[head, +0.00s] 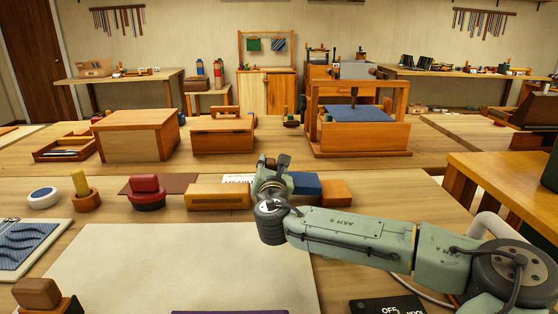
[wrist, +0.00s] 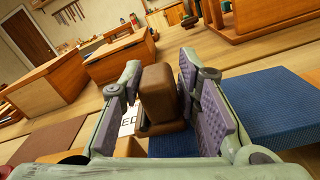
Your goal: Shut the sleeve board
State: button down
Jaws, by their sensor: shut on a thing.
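My gripper (head: 275,163) is at the middle of the near table, pointing away from the head camera. In the wrist view, its two purple-padded fingers (wrist: 163,100) stand either side of a brown wooden block (wrist: 158,92) with a wider foot, and are shut on it. A blue padded surface (wrist: 265,108) lies to the right of the fingers, with more blue below the block. In the head view, this blue piece (head: 305,183) shows just right of my gripper, probably part of the sleeve board. My wrist hides much of it, so its hinge and angle are unclear.
A wooden block (head: 217,196) lies left of my gripper, with a red-and-black stamp-like object (head: 146,192) farther left. Behind stand wooden boxes (head: 137,135) and a wooden frame with a blue pad (head: 358,113).

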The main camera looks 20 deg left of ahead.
jog(key=shift+s+a+f+n, duration=0.25)
jog(key=shift+a+f+n, duration=0.4)
jog(key=shift+f, duration=0.1)
jog(key=c, duration=1.4)
grip_release()
jog(key=shift+o, duration=0.2)
jog(key=shift+d+f, duration=0.1)
jog(key=shift+d, duration=0.1)
jog(key=v, duration=1.2)
jog(key=shift+r, duration=0.3)
